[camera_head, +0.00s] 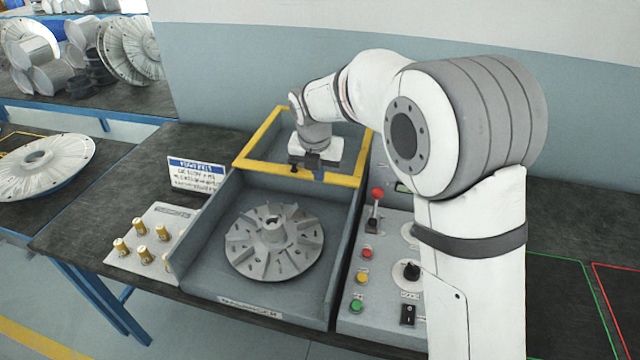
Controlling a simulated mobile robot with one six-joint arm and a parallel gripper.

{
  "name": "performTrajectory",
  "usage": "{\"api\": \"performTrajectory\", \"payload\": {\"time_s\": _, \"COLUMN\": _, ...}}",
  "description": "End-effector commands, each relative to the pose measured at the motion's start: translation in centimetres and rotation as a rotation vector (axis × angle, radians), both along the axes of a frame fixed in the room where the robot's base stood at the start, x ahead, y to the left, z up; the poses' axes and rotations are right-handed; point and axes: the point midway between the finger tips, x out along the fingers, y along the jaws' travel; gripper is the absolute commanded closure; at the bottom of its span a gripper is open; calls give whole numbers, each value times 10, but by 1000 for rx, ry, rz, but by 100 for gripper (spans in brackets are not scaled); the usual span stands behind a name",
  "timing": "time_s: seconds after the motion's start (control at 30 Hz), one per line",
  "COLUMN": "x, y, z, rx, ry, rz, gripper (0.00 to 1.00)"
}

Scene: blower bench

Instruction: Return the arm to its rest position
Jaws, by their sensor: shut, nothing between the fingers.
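My arm rises at the right of the head view and bends over to the left. My gripper (313,172) is above the back part of the grey tray, close to the yellow frame (255,140). It points down, is shut and appears empty. The fingertips are small and partly dark, so fine detail is hard to see. A grey finned impeller (273,240) lies flat in the front of the tray (205,235), apart from the gripper.
A control panel with a red-knobbed lever (376,195) and buttons stands right of the tray, partly hidden by my arm. A plate with several brass pegs (140,226) and a sign (196,174) are at left. A large disc (42,165) lies on another table.

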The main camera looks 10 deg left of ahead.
Motion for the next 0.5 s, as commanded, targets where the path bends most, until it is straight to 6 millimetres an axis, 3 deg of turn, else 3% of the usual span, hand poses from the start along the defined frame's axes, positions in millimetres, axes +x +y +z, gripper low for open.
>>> {"api": "performTrajectory", "payload": {"time_s": 0.2, "x": -7, "y": 1, "z": 29, "rx": 2, "ry": -1, "rz": 0, "gripper": 100}}
{"api": "performTrajectory", "payload": {"time_s": 0.4, "x": -10, "y": -1, "z": 36, "rx": 3, "ry": 1, "rz": -13, "gripper": 100}}
{"api": "performTrajectory", "payload": {"time_s": 0.5, "x": -13, "y": -15, "z": 42, "rx": 25, "ry": -1, "rz": -102, "gripper": 100}}
